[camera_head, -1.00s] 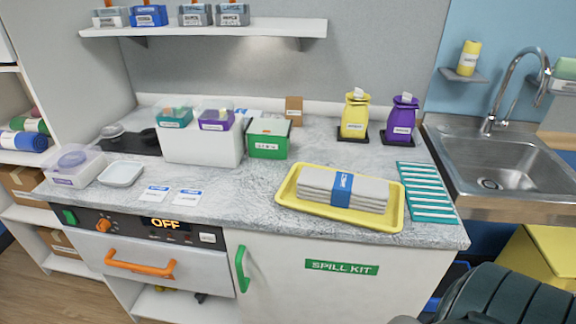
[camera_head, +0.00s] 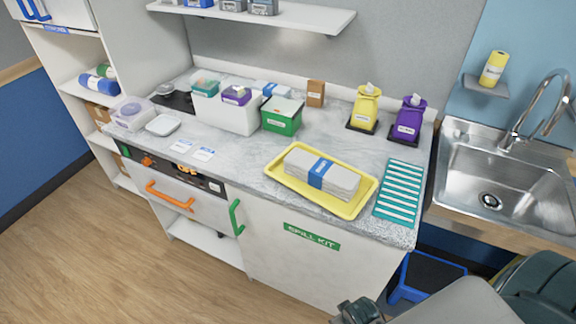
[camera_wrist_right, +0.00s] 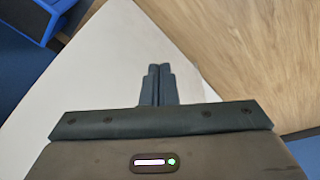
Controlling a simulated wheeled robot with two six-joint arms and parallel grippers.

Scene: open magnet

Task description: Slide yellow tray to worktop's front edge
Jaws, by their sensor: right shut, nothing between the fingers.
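The yellow tray (camera_head: 364,197) lies flat on the grey marbled worktop (camera_head: 240,163), close to its front edge, with a narrow strip of worktop before it. A stack of grey folded cloths (camera_head: 300,161) with a blue band (camera_head: 319,173) sits in the tray. My right gripper is at the bottom of the head view, low in front of the cabinet and well below the tray. In the right wrist view its fingers (camera_wrist_right: 157,68) are shut and empty, over a plain white surface. My left gripper is not in view.
A teal striped mat (camera_head: 400,193) lies right of the tray, near the sink (camera_head: 490,200). Yellow (camera_head: 366,108) and purple (camera_head: 410,118) dispensers and a green box (camera_head: 282,123) stand behind. A blue step stool (camera_head: 425,275) stands below.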

